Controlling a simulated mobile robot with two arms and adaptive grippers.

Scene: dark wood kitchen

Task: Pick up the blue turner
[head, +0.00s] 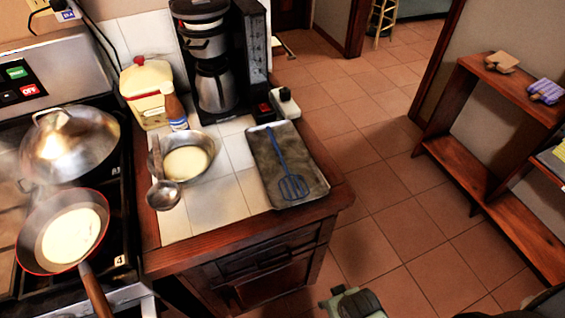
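The blue turner (291,181) lies flat on a worn metal tray (308,169) on the tiled counter. Its slotted head points toward the counter's front edge and its thin handle runs back toward the coffee maker. Nothing is touching it from above. A green-grey and black part at the bottom edge looks like my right gripper (350,301). It is in front of the counter, well below and to the right of the turner, and cut off by the frame. Its fingers cannot be made out. My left gripper is not in view.
Left of the tray are a bowl (207,146) and a ladle (164,193). A coffee maker (216,85) stands behind. A pan (64,232) and a domed lid (70,146) are on the stove. The floor (400,200) right of the counter is clear, up to a wooden shelf (495,190).

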